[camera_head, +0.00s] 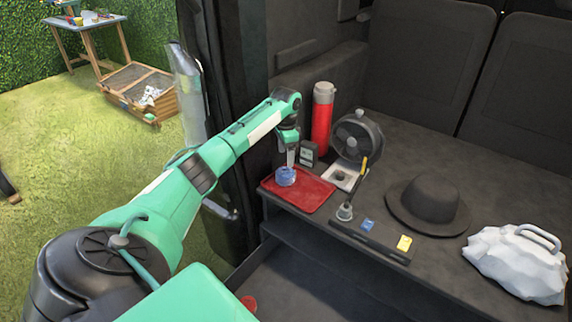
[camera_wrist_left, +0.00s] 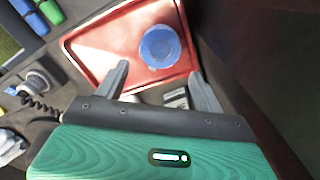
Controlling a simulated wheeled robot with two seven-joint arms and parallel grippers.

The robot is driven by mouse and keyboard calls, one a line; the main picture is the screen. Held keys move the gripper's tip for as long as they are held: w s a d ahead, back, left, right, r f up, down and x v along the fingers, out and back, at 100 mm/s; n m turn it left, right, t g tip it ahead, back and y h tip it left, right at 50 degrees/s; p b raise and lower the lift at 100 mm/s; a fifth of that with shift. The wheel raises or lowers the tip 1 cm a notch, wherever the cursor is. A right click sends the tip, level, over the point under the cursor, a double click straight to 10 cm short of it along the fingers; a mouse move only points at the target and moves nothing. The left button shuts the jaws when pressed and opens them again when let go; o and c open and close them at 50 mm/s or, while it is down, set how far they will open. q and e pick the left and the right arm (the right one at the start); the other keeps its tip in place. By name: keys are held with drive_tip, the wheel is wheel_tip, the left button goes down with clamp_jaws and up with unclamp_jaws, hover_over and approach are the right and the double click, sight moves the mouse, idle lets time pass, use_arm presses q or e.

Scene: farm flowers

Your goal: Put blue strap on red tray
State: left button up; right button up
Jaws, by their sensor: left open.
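The blue strap (camera_head: 285,176) is a small round coil that lies on the red tray (camera_head: 318,195). In the left wrist view the strap (camera_wrist_left: 160,46) sits on the tray (camera_wrist_left: 92,48), inside its rim. My left gripper (camera_head: 291,158) points down just above the strap. In the left wrist view my left gripper (camera_wrist_left: 158,74) is open and empty, and the strap lies beyond its fingertips. The head view does not show clearly whether a finger touches the strap. My right gripper is in neither view.
A red flask (camera_head: 322,122), a small dark box (camera_head: 308,154) and a black fan (camera_head: 357,138) stand behind the tray. A black hat (camera_head: 428,205) and a white lumpy bag (camera_head: 515,262) are to the right. A dark door pillar stands left of the tray.

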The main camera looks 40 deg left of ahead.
use_arm(q)
drive_tip(key=shift+r, duration=1.55)
